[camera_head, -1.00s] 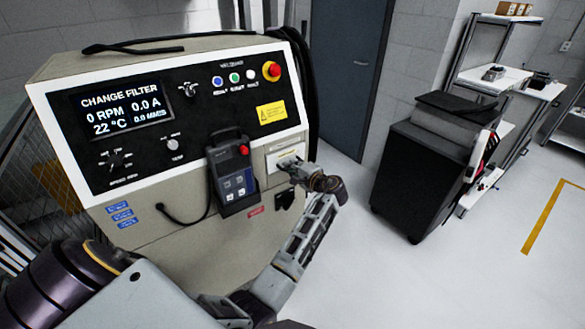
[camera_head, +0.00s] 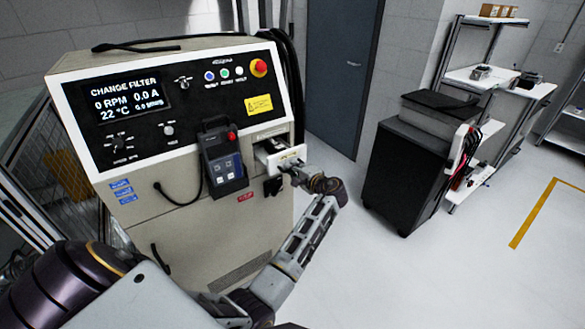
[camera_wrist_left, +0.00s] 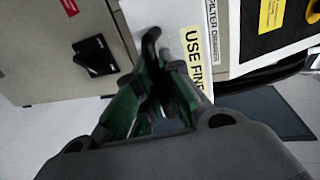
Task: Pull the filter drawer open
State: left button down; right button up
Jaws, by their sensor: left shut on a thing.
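The filter drawer (camera_head: 287,159) is a white-fronted drawer in the right part of the cabinet's control panel. It stands partly out, with a gap showing behind its front. My left gripper (camera_head: 296,172) is at the drawer front. In the left wrist view, my left gripper (camera_wrist_left: 163,75) has its green-sided fingers closed around a dark handle (camera_wrist_left: 151,42) on the white drawer front (camera_wrist_left: 182,22). A yellow label on that front is partly hidden by a finger. My right gripper is in neither view.
The beige cabinet (camera_head: 200,240) has a screen (camera_head: 127,95) reading CHANGE FILTER. A handheld pendant (camera_head: 222,160) hangs left of the drawer, and a black switch (camera_head: 272,186) sits below it. A dark cart (camera_head: 402,185) stands at right, with clear floor between.

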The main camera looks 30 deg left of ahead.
pick_arm(q)
jog(key=shift+f+v, duration=0.2)
jog(key=shift+v, duration=0.8)
jog(key=shift+f+v, duration=0.2)
jog(key=shift+v, duration=0.75)
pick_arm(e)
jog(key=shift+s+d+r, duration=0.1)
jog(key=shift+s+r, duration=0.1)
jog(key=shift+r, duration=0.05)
pick_arm(q)
jog(key=shift+d, duration=0.1)
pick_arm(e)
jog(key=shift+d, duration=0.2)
pick_arm(q)
jog(key=c, duration=1.5)
grip_release()
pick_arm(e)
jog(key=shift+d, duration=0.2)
pick_arm(q)
jog(key=shift+r, duration=0.1)
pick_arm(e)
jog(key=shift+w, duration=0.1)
